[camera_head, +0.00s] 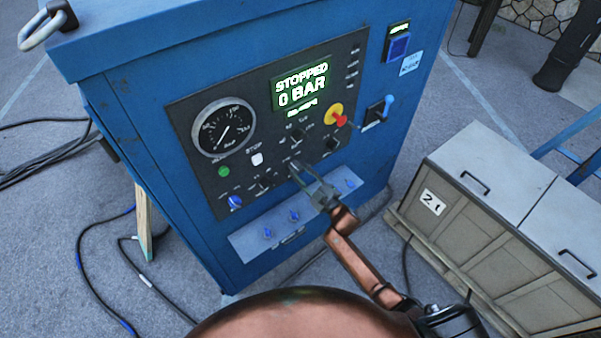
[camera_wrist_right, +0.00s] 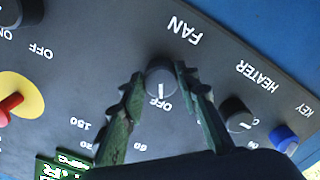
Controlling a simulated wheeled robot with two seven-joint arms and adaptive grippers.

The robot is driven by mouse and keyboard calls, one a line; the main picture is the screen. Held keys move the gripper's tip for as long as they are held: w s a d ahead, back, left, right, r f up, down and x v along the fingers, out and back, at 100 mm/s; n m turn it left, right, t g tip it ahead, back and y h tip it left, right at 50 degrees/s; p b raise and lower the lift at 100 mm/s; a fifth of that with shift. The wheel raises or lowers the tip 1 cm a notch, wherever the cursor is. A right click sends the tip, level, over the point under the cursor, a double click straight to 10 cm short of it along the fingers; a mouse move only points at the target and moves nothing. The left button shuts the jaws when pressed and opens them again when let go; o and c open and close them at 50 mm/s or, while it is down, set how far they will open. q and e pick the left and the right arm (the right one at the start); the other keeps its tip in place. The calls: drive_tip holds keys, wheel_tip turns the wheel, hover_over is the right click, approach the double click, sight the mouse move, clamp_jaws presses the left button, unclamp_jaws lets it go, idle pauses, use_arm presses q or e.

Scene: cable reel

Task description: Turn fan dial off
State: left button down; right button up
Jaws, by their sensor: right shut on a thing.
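The fan dial (camera_wrist_right: 160,89) is a small black knob with a white line, below the FAN label in the right wrist view. Its line points down toward the word OFF printed beside it. My right gripper (camera_wrist_right: 160,72) has one finger on each side of the dial and is shut on it. In the head view, my right gripper (camera_head: 294,170) reaches the lower part of the black control panel (camera_head: 252,75) on the blue cabinet; its fingers largely hide the dial there. My left gripper is not in view.
The heater dial (camera_wrist_right: 238,115) and blue key knob (camera_wrist_right: 284,138) sit close to the right finger. A red-and-yellow switch (camera_head: 337,115), a gauge (camera_head: 222,127) and a display reading STOPPED, 0 BAR (camera_head: 301,85) are higher up. A grey crate (camera_head: 480,220) stands at right.

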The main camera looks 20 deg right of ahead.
drive_tip(key=o, duration=1.2)
drive_tip(key=shift+c, duration=0.2)
drive_tip(key=shift+s, duration=0.1)
drive_tip(key=v, duration=1.1)
drive_tip(key=shift+s+d, duration=0.15)
drive_tip(key=shift+s, duration=0.25)
